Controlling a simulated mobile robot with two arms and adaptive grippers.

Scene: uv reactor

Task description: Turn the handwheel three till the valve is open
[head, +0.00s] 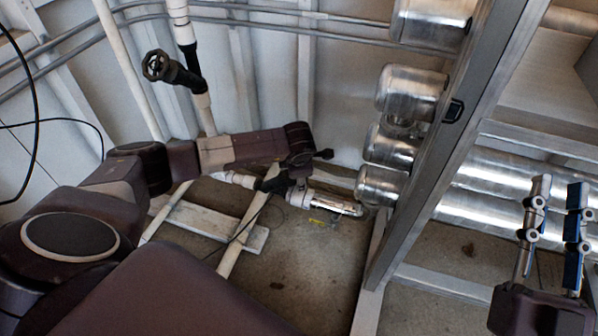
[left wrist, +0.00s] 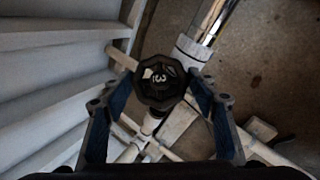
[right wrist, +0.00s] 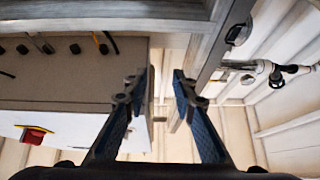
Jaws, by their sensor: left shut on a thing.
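Handwheel three (left wrist: 161,84), a small black knobbed wheel marked with a white 3, sits between the two fingers of my left gripper (left wrist: 159,66) in the left wrist view. The fingers are shut on its rim from both sides. In the head view my left gripper (head: 300,160) is low by the wall, over a black valve body (head: 274,181) on a white pipe; the wheel itself is largely hidden there. My right gripper (head: 556,205) is open and empty at the right; its spread fingers also show in the right wrist view (right wrist: 158,78).
Another black handwheel (head: 158,66) stands out from a white pipe at the upper left. Shiny metal cylinders (head: 411,90) and a grey frame post (head: 430,160) stand right of my left gripper. The right wrist view shows a panel with a red knob (right wrist: 33,135).

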